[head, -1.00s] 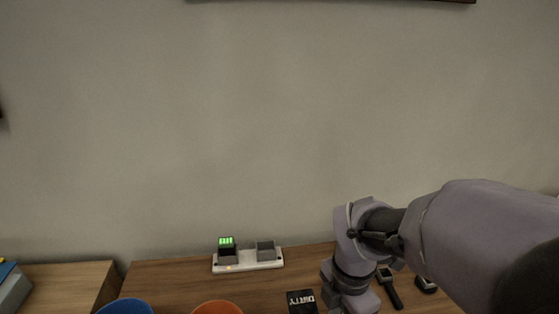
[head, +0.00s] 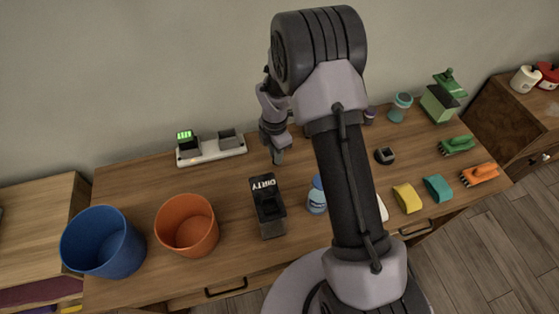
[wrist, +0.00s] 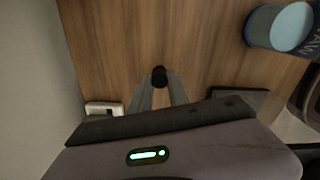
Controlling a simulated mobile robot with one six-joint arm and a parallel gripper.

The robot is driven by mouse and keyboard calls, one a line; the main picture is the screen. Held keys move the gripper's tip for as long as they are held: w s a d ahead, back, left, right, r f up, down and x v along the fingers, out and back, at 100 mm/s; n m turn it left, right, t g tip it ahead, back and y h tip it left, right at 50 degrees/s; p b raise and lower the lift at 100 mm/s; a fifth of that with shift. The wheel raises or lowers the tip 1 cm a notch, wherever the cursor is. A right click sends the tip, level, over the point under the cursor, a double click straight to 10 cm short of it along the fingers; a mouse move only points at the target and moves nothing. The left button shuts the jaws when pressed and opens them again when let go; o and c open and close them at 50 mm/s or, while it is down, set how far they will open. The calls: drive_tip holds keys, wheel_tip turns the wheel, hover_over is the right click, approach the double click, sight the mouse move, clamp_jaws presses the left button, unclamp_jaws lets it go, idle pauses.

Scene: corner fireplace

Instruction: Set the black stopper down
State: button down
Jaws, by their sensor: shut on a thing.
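The black stopper (wrist: 158,73) is a small dark round piece in the wrist view, at the tips of my gripper (wrist: 159,84). The two fingers are shut on it, above bare wood. I cannot tell whether it touches the table. In the head view my gripper (head: 276,155) points down over the back middle of the table, behind the black DIRTY box. The stopper cannot be made out there.
The table (head: 135,180) holds a white charger (head: 212,152) left of my gripper, the DIRTY box (head: 268,208), an orange bin (head: 186,225) and a blue bin (head: 102,242). Sponges (head: 407,198) and brushes (head: 479,174) lie right. The wrist view shows a blue-topped container (wrist: 281,27).

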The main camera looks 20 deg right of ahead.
wheel_tip(320, 180, down, 2)
drive_tip(key=shift+f, duration=0.15)
drive_tip(key=c, duration=1.3)
unclamp_jaws()
drive_tip(key=shift+o, duration=0.2)
